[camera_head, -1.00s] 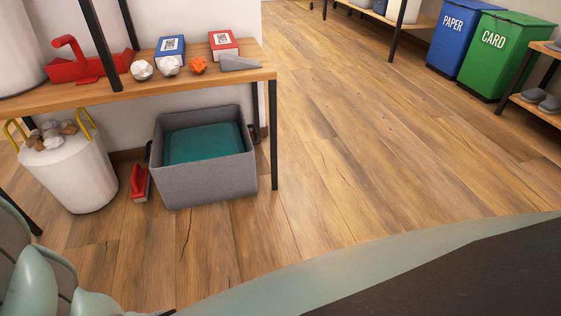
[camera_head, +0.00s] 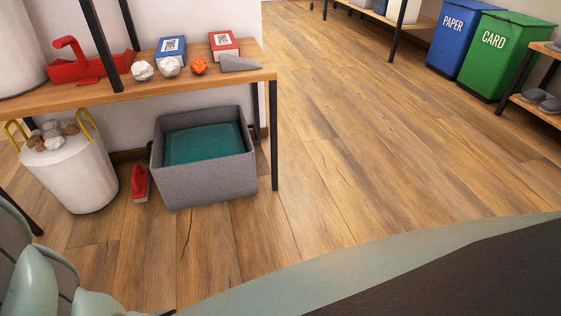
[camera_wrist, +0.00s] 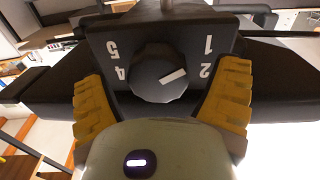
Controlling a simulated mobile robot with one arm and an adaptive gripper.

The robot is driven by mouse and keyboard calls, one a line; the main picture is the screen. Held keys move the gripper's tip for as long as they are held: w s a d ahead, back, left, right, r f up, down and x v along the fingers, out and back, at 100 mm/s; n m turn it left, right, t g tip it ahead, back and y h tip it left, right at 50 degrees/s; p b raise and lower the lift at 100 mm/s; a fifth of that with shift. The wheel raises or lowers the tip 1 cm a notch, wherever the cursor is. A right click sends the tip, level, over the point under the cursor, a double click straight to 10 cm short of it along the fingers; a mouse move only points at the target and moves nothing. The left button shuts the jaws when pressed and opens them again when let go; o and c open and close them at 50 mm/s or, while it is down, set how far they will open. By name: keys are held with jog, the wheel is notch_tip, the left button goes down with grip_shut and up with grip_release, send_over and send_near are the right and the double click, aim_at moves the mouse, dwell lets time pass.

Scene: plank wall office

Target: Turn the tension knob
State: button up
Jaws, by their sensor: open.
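The tension knob (camera_wrist: 158,75) shows in the wrist view. It is a dark, faceted round knob with a white pointer mark directed to the right and slightly up, near the number 2. It sits on a dark dial panel (camera_wrist: 180,38) whose numbers 1, 2, 4 and 5 appear upside down. My gripper (camera_wrist: 163,95) has its two yellow ridged fingers spread on either side of the knob, with visible gaps. The knob's lower edge is close to my gripper's pale body. The head view does not show the knob or the gripper.
In the head view, a wooden bench (camera_head: 120,95) holds a red caddy (camera_head: 85,65), boxes and crumpled balls. A grey bin (camera_head: 210,180) and a white basket (camera_head: 75,175) stand below. Blue (camera_head: 465,45) and green (camera_head: 495,60) bins stand far right. The middle floor is clear.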

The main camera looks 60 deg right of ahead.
jog(key=v, duration=1.1)
jog(key=shift+s+d, duration=0.25)
jog(key=shift+d, duration=0.1)
